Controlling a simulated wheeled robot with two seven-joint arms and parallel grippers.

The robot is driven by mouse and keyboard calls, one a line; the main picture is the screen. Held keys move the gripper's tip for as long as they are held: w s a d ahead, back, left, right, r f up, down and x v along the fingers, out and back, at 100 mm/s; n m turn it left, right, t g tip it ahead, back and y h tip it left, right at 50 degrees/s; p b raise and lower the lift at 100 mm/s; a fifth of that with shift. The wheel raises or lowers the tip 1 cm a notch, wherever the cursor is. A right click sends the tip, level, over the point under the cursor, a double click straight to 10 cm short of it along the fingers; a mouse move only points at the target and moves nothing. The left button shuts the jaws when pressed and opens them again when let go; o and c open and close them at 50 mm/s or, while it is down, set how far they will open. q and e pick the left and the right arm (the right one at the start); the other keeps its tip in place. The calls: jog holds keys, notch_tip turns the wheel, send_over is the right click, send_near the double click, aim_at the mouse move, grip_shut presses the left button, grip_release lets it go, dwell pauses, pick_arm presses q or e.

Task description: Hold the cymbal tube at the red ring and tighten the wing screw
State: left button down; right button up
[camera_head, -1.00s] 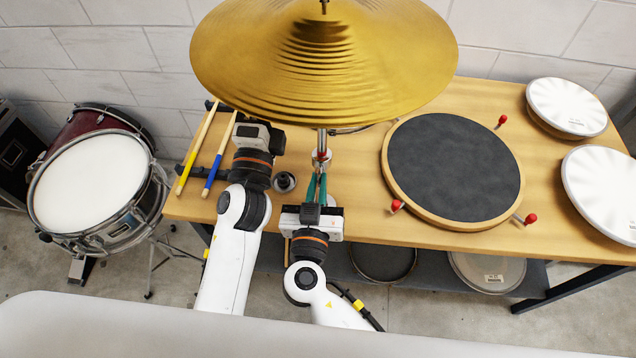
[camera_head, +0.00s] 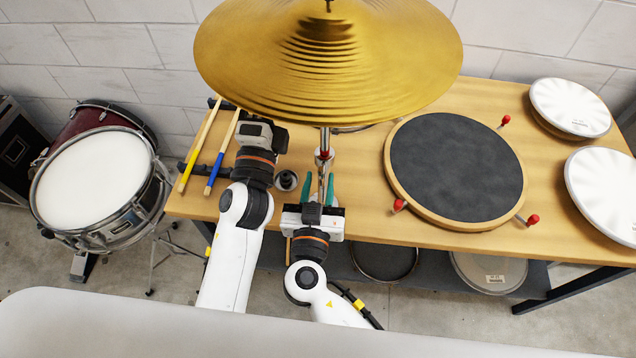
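The chrome cymbal tube (camera_head: 324,139) stands upright below the gold cymbal (camera_head: 328,60), with a small red ring (camera_head: 323,155) around it. My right gripper (camera_head: 319,186) is just in front of the tube, below the ring. Its two green fingers are spread apart, with the lower metal part of the tube showing between and behind them. The wing screw is too small to make out surely. My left gripper's body (camera_head: 260,133) is left of the tube at the cymbal's lower edge. Its fingers are hidden, so its grip cannot be seen.
Two drumsticks (camera_head: 222,153) lie on a dark rack at the bench's left. A small dark round part (camera_head: 286,181) sits between my arms. A black practice pad (camera_head: 455,165) with red knobs lies to the right. White drumheads (camera_head: 570,107) lie at the far right.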

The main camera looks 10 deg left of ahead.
pick_arm(q)
jog(key=shift+r, duration=0.15)
pick_arm(e)
jog(key=shift+s, duration=0.1)
jog(key=s, duration=1.1)
jog(key=shift+s, duration=0.4)
pick_arm(q)
jog(key=c, duration=1.2)
grip_release()
jog(key=shift+d, duration=0.15)
jog(key=shift+c, duration=0.2)
jog(key=shift+s+f, duration=0.25)
jog(key=shift+f, duration=0.05)
jog(key=b+v, duration=0.5)
jog(key=v, duration=0.6)
jog(key=shift+s+b, duration=0.3)
jog(key=shift+b, duration=0.05)
pick_arm(e)
jog(key=shift+f, duration=2.8)
